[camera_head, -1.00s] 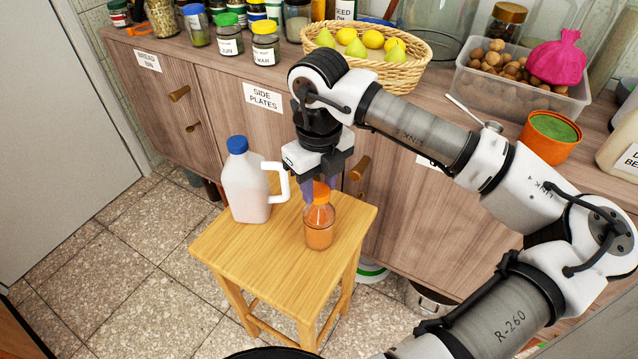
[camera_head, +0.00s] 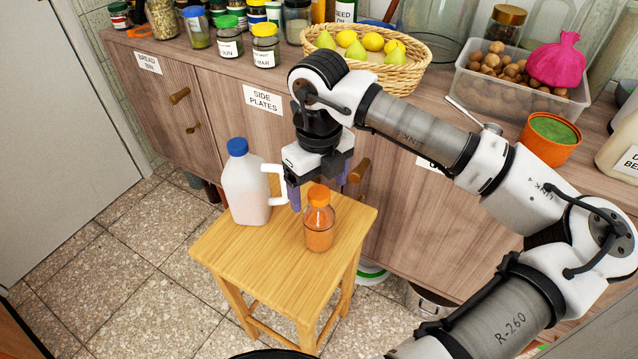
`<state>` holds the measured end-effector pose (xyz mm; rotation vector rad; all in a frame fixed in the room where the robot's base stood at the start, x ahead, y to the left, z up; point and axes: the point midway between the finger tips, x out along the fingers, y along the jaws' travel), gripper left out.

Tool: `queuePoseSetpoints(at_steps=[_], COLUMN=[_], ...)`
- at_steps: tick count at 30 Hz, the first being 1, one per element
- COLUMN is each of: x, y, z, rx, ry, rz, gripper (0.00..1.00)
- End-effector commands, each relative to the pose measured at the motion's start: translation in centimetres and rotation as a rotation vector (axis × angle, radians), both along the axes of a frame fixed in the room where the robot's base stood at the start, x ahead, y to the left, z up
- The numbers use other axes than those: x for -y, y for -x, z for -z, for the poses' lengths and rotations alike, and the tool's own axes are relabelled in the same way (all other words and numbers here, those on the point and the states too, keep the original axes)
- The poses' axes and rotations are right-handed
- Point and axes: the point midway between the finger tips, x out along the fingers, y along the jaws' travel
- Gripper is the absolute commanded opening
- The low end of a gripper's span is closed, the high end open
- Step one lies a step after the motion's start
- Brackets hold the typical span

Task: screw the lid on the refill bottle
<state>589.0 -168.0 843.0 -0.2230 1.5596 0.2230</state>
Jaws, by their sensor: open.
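The refill bottle (camera_head: 319,232) stands upright on the wooden stool (camera_head: 262,262). It is small and clear, with orange contents in its lower part. An orange lid (camera_head: 318,195) sits on its neck; how tightly it is on cannot be told. My gripper (camera_head: 318,192) points down over the bottle. Its purple fingers are spread wide, one left of the lid and one behind and to the right, apart from it. The gripper is open and holds nothing.
A white jug (camera_head: 247,187) with a blue cap stands on the stool just left of my gripper, its handle close to the left finger. The cabinet (camera_head: 225,100) rises behind the stool. The stool's front is clear.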

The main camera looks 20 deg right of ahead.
Motion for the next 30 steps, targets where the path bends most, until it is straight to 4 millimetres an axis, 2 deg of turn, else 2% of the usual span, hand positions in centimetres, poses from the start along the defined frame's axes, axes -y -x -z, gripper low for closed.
queuePoseSetpoints(at_steps=[21, 30], x=[0.0, 0.0], y=[0.0, 0.0], z=[-5.6, -5.8], rx=[0.001, 0.0], ry=[0.002, 0.001], rz=[0.0, 0.0], gripper=[0.82, 0.82])
